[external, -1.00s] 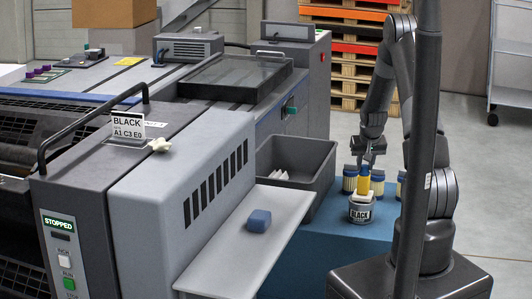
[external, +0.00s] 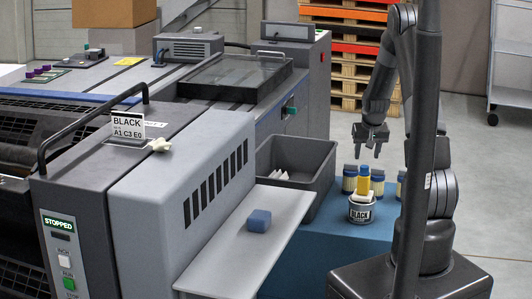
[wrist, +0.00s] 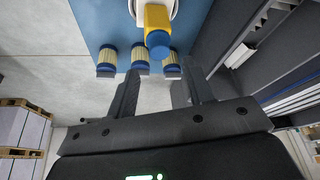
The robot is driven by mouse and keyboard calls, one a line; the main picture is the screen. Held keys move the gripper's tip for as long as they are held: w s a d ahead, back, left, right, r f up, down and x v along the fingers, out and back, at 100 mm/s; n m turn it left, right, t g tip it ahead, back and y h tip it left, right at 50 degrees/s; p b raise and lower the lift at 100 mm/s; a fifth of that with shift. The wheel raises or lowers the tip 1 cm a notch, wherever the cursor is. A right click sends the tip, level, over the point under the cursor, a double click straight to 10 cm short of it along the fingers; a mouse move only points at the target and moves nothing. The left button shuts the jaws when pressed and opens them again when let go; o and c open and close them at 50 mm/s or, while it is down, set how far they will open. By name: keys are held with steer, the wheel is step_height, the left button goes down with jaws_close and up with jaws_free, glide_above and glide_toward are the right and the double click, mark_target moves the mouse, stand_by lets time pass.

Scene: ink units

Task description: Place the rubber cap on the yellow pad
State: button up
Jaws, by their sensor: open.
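A yellow upright piece with a blue top (external: 364,182) stands on the tin labelled BLACK (external: 360,212). It also shows in the wrist view (wrist: 156,22), ahead of the fingers. I cannot tell whether its blue top is the rubber cap. A flat yellow patch (external: 128,61) lies on top of the press at the back left; it may be the yellow pad. My gripper (external: 370,152) is open and empty, above the yellow piece and apart from it. Its two fingers (wrist: 160,82) show spread in the wrist view.
Several blue-and-cream cylinders (external: 349,179) stand behind the tin on the blue surface (external: 335,252). A grey bin (external: 322,172) with white pieces is to the left. A blue block (external: 259,221) lies on the grey shelf (external: 225,265). The press (external: 150,210) fills the left.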

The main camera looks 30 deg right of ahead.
steer(key=s+a+r+n, duration=0.1)
steer(key=s+a+r, duration=0.6)
steer(key=r, duration=0.4)
steer(key=s+a+r+n, duration=0.1)
steer(key=s+a+r, duration=0.6)
steer(key=r, duration=0.4)
steer(key=s+a+r+n+y, duration=0.1)
steer(key=s+a, duration=0.3)
steer(key=s, duration=0.5)
steer(key=s+a+r+n+t, duration=0.1)
steer(key=s+a+r, duration=0.2)
steer(key=s, duration=0.7)
steer(key=shift+a+r+t+y, duration=0.3)
steer(key=shift+a+r+y, duration=0.1)
steer(key=shift+a, duration=0.7)
